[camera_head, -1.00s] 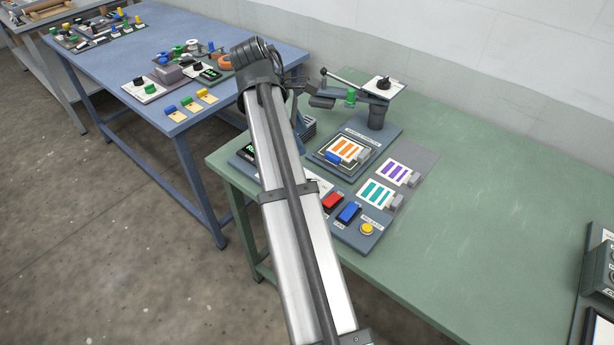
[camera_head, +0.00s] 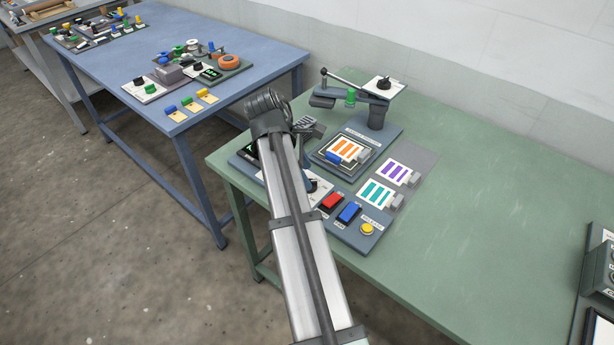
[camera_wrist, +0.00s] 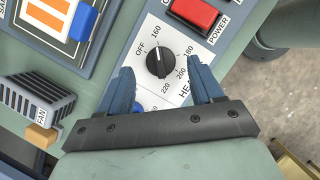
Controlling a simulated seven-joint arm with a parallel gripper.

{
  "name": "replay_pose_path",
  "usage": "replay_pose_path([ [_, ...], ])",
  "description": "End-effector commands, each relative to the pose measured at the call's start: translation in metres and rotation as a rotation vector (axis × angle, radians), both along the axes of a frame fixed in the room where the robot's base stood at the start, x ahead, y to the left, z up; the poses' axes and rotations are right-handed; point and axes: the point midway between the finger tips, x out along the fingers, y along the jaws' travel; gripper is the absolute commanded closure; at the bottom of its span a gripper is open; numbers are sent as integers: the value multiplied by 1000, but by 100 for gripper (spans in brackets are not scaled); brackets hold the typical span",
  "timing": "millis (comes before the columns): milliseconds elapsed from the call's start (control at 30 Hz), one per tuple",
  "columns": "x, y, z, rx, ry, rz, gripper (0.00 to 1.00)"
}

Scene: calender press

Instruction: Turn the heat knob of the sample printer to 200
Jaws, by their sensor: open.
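The heat knob (camera_wrist: 159,62) is black and round with a white pointer line, on a white dial plate (camera_wrist: 145,33) in the wrist view. Its pointer aims up in the picture, between OFF and 160. The 200 mark (camera_wrist: 182,73) is to the knob's lower right. My gripper (camera_wrist: 163,80) is open, its blue fingers left and right, just below the knob in the picture and not closed on it. In the head view my arm hides the knob; a bit of the dial plate (camera_head: 319,187) shows beside it. The sample printer (camera_head: 376,120) stands on the green table.
In the wrist view the red POWER switch (camera_wrist: 196,13) is close above the dial, and a grey FAN part (camera_wrist: 37,100) is at left. In the head view a blue switch (camera_head: 349,212) and yellow button (camera_head: 367,229) sit nearby.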

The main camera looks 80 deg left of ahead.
Motion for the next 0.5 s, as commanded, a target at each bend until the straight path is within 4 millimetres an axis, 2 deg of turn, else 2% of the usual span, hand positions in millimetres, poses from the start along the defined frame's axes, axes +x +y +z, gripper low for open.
replay_pose_path([
  [200,8,-1,-19,-1,0,0,34],
  [500,10,-1,-23,1,0,0,34],
])
